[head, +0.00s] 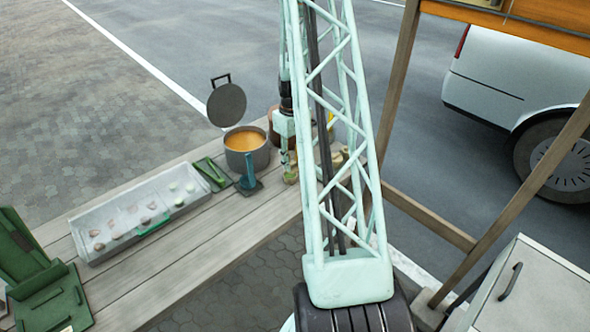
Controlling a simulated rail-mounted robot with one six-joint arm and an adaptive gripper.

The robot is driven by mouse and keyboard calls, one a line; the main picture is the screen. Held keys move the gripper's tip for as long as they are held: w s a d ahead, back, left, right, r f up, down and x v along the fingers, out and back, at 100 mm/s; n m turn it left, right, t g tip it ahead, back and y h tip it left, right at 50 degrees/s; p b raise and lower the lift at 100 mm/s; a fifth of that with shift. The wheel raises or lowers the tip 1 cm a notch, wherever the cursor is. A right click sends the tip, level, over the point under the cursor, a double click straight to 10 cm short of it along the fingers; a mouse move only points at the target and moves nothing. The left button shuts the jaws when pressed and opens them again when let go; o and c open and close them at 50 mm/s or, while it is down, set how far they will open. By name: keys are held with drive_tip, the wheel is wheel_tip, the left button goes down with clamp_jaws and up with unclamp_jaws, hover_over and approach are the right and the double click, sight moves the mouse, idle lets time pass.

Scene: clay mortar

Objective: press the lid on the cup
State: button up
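My gripper (288,163) points down at the right end of the wooden bench, partly covered by my own lattice arm. A small yellowish-green thing (291,177) is right at its fingertips; it may be the cup or its lid, but I cannot tell. Whether the fingers touch or hold it is too small to see. No cup or separate cup lid can be made out clearly. Some small items near the gripper are partly hidden behind the arm.
A grey pot (247,158) of orange liquid stands left of the gripper, its round lid (227,105) raised behind it. A teal tool (249,184), a green item (211,174) and a long metal tray (88,239) lie further left. The bench front (205,258) is clear.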

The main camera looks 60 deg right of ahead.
drive_tip(key=shift+w+d+r+p, duration=0.2)
drive_tip(key=shift+w+d, duration=0.2)
drive_tip(key=shift+w, duration=0.25)
drive_tip(key=shift+w+d+r+p, duration=0.2)
drive_tip(key=shift+w+d, duration=0.15)
drive_tip(key=shift+w, duration=0.25)
drive_tip(key=shift+f, duration=0.15)
drive_tip(key=shift+f+b, duration=0.55)
drive_tip(key=shift+f, duration=1.4)
drive_tip(key=shift+f+b, duration=0.55)
drive_tip(key=shift+f, duration=0.15)
drive_tip(key=shift+f+b, duration=0.55)
drive_tip(key=shift+b, duration=0.4)
idle(1.5)
drive_tip(key=shift+o, duration=0.8)
drive_tip(key=o, duration=0.6)
drive_tip(key=shift+c, duration=0.2)
drive_tip(key=shift+o, duration=0.5)
drive_tip(key=o, duration=0.4)
drive_tip(key=shift+c, duration=0.2)
